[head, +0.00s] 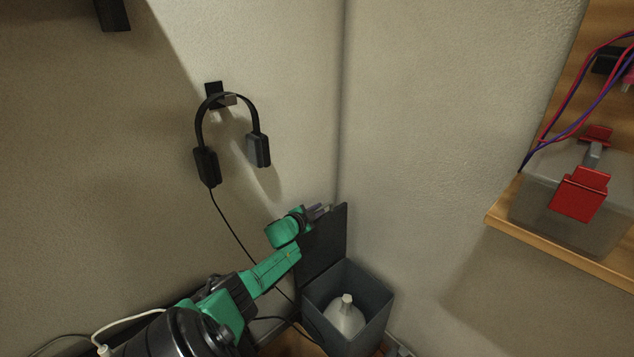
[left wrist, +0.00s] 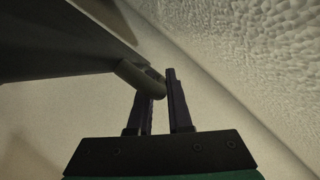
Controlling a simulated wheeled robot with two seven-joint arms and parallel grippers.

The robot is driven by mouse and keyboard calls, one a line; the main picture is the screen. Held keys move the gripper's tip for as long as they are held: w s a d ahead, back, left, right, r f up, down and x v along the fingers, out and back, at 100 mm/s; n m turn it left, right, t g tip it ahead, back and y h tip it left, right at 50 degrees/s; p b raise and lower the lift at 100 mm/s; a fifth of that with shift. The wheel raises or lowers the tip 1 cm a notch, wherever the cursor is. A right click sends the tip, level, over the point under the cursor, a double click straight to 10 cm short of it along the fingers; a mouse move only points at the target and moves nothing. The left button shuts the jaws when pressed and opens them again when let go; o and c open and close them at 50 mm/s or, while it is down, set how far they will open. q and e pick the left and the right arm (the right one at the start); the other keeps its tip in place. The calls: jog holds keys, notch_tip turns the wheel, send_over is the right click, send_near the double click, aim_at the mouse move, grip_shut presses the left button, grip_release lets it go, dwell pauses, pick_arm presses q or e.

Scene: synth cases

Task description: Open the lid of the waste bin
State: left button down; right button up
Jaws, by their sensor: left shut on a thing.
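The waste bin (head: 374,318) is a dark grey open box in the corner between two walls. Its dark lid (head: 326,247) stands upright at the bin's back left, so the bin's opening is uncovered. My left gripper (head: 318,211) is at the top edge of the raised lid. In the left wrist view the lid (left wrist: 60,45) reaches in from the upper left, and its rounded grey handle (left wrist: 138,77) lies between the fingers of my left gripper (left wrist: 160,85), which is shut on it. My right gripper is not in view.
A white bottle (head: 345,320) stands inside the bin. Black headphones (head: 207,167) hang on a wall hook, their cable running down behind my left arm. A wooden shelf (head: 560,245) at right holds a red device (head: 580,194) and coloured wires.

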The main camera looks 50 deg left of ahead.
pick_arm(q)
jog(key=c, duration=0.8)
grip_release()
jog(key=shift+c, duration=0.2)
jog(key=shift+s+d+r+p, duration=0.15)
jog(key=shift+s+d+p, duration=0.05)
jog(key=shift+s+p, duration=0.2)
jog(key=p+v, duration=0.5)
jog(key=v, duration=0.8)
jog(key=shift+s+p, duration=0.3)
